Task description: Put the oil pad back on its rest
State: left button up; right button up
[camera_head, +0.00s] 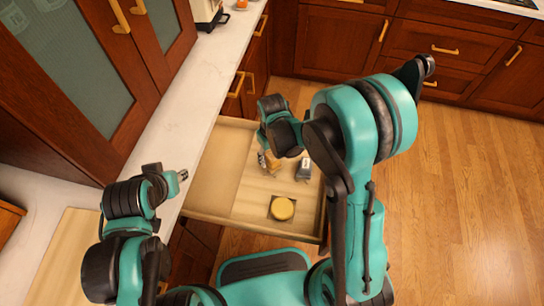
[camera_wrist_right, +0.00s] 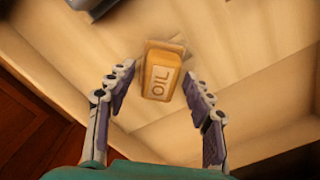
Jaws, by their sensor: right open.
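The oil pad (camera_wrist_right: 162,80), a tan block with a label reading OIL, lies in the open drawer. In the right wrist view it sits between the fingertips of my right gripper (camera_wrist_right: 158,74), which is open, with gaps on both sides. In the head view the oil pad (camera_head: 273,164) shows partly, just below my right gripper (camera_head: 264,158); the arm hides the rest. My left gripper (camera_head: 182,175) is over the edge of the pale counter, away from the pad; its jaws are too small to read. I cannot tell which spot is the pad's rest.
The wooden drawer (camera_head: 212,180) stands pulled out, its left part bare. A grey and dark item (camera_head: 304,169) lies right of the pad. A round yellow item (camera_head: 282,208) sits on a dark square nearer me. The pale counter (camera_head: 203,95) runs along the left.

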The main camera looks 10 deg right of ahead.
notch_tip(320, 180, up, 10)
jog(key=p, duration=0.3)
notch_tip(320, 180, up, 9)
jog(key=m+t, duration=0.2)
jog(key=t, duration=0.1)
send_over(272, 157)
jog(key=s+d, duration=0.4)
jog(key=s, duration=0.1)
jog(key=s+d+r+m+t, duration=0.2)
jog(key=s+d+r+t, duration=0.1)
jog(key=s, duration=0.3)
jog(key=shift+s+d+r+t+p, duration=0.2)
jog(key=shift+s+d+t+p, duration=0.15)
jog(key=shift+d+t, duration=0.3)
